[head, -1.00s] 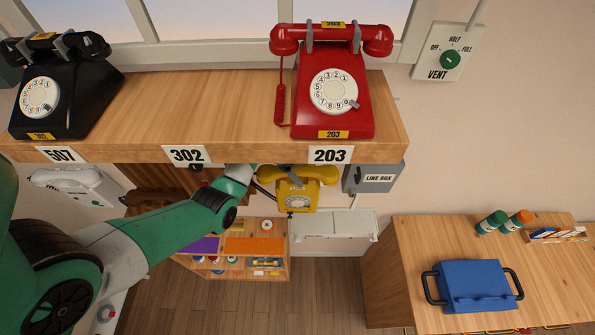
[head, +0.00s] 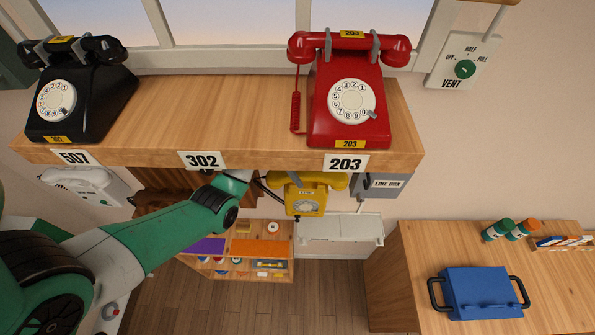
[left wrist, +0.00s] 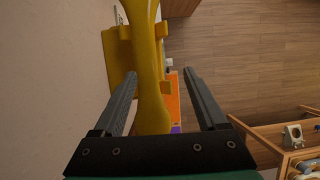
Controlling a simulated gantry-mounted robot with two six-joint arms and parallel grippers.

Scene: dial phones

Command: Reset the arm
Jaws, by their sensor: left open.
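My left arm comes in from the left in the head view and reaches below the wooden shelf edge. Its gripper end is beside the yellow phone (head: 302,200) and is partly hidden by the shelf. In the left wrist view the left gripper (left wrist: 160,74) is open. The yellow handset (left wrist: 149,60) runs lengthwise behind and between its fingers, with a gap on the right side. I cannot tell how far the handset is from the fingertips. Nothing is gripped. My right gripper is in neither view.
The wooden shelf (head: 225,115) above my left arm holds a black phone (head: 80,90) and a red phone (head: 345,95). A white phone (head: 85,183) hangs at left. A grey line box (head: 385,186) is right of the yellow phone. A blue case (head: 480,293) lies on the right bench (head: 420,245).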

